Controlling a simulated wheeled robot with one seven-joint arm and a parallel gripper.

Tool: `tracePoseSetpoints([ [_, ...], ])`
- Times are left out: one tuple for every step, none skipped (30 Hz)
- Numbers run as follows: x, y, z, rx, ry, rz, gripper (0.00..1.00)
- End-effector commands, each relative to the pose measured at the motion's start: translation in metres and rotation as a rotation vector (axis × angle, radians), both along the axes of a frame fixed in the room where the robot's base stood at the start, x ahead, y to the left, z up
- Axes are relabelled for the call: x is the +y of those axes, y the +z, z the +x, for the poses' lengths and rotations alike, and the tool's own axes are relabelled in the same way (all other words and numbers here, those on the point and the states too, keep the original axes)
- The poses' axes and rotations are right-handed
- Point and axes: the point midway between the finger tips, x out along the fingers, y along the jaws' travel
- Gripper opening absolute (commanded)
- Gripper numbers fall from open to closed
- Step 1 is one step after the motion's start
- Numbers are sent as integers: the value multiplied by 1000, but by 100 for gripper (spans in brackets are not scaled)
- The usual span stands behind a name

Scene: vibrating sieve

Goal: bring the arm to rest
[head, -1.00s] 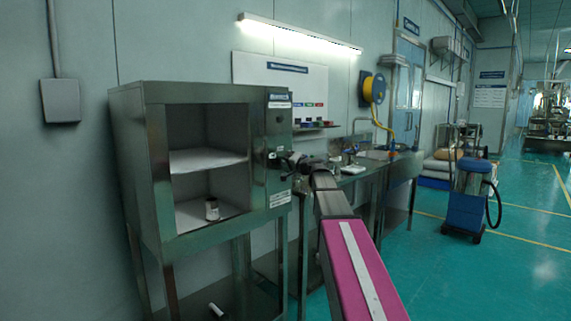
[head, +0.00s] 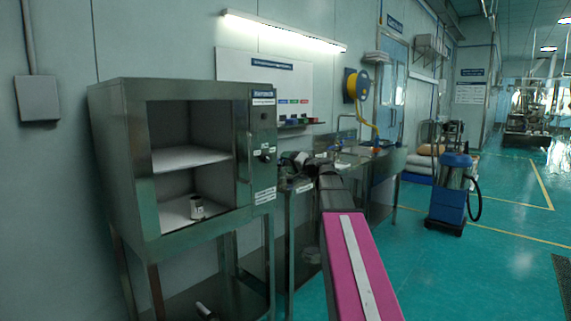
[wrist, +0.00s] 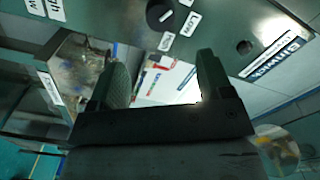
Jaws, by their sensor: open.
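My arm, with its pink link, reaches forward in the head view toward the steel bench beside the cabinet. My gripper (wrist: 163,88) shows in the wrist view with its two dark fingers spread and nothing between them. In the head view the gripper end (head: 296,160) is small and dark, just right of the cabinet's control panel. The steel cabinet (head: 120,150) stands open at the left, with a small can (head: 196,207) on its lower shelf. The wrist view shows the panel's black knob (wrist: 158,13) close above the fingers.
A steel bench (head: 385,163) with a sink runs along the wall behind my arm. A yellow hose reel (head: 357,85) hangs above it. A blue wheeled machine (head: 452,190) stands on the right. The green floor between is clear.

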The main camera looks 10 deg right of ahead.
Motion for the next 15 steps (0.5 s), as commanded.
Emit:
tracePoseSetpoints([
  [0,0,0,0,0,0,73],
  [0,0,0,0,0,0,73],
  [0,0,0,0,0,0,73],
  [0,0,0,0,0,0,73],
  [0,0,0,0,0,0,73],
  [0,0,0,0,0,0,73],
  [0,0,0,1,0,-1,73],
  [1,-2,0,3,1,-2,73],
  [2,-6,-1,11,3,-9,73],
  [4,-12,-2,19,6,-17,73],
  [7,-19,-3,32,9,-29,73],
  [12,-33,-6,54,15,-50,73],
  [16,-46,-8,74,22,-69,73],
  [21,-60,-11,98,31,-93,73],
  [28,-82,-16,136,43,-128,73],
])
